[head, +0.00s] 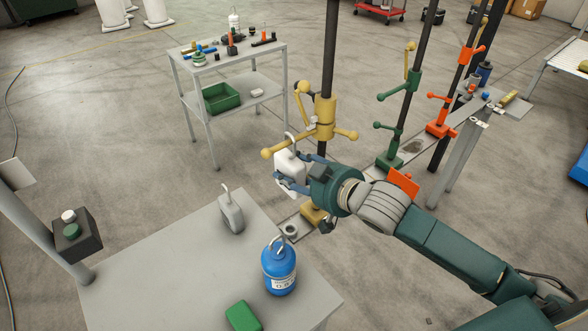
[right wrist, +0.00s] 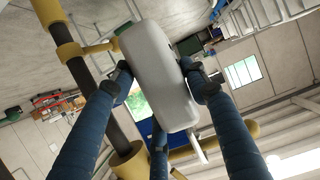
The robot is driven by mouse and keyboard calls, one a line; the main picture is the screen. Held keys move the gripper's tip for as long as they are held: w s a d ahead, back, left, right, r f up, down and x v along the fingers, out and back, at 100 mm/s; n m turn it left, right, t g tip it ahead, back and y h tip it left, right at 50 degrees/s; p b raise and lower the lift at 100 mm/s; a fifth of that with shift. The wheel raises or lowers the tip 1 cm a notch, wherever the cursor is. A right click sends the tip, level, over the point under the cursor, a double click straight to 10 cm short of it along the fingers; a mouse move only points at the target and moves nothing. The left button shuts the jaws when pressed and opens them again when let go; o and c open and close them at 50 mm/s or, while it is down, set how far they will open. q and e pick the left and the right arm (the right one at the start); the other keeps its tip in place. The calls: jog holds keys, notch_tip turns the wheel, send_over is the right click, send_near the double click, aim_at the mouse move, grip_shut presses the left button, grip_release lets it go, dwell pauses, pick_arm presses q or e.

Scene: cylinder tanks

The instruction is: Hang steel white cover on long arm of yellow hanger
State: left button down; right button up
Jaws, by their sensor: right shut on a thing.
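My right gripper (head: 291,171) is shut on a white cover (head: 285,163) with a hook on top and holds it in the air beside the yellow hanger. The yellow hanger (head: 325,120) is on a dark post, with arms ending in balls; one long arm (head: 281,147) reaches left, close by the cover's hook. In the right wrist view the white cover (right wrist: 158,75) sits between my blue fingers, and the yellow hanger (right wrist: 130,160) shows behind it. I cannot tell whether the hook touches the arm. My left gripper is not in view.
A grey table (head: 160,270) in front bears a grey hooked cover (head: 230,213), a blue hooked bottle (head: 279,268) and a green block (head: 242,316). Green (head: 392,125) and orange (head: 440,127) hangers stand to the right. A cart (head: 240,92) with tools stands behind.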

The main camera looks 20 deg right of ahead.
aim_at(304, 178)
jog(key=shift+f, duration=0.3)
dwell(0.5)
jog(key=o, duration=1.3)
jog(key=shift+o, duration=0.2)
jog(key=shift+s, duration=0.1)
jog(key=shift+p+v, duration=1.1)
jog(key=shift+v, duration=0.95)
jog(key=shift+s+d, duration=0.1)
jog(key=shift+s, duration=0.05)
jog(key=shift+s+d+r, duration=0.25)
jog(key=shift+s+r, duration=0.1)
jog(key=shift+s, duration=0.25)
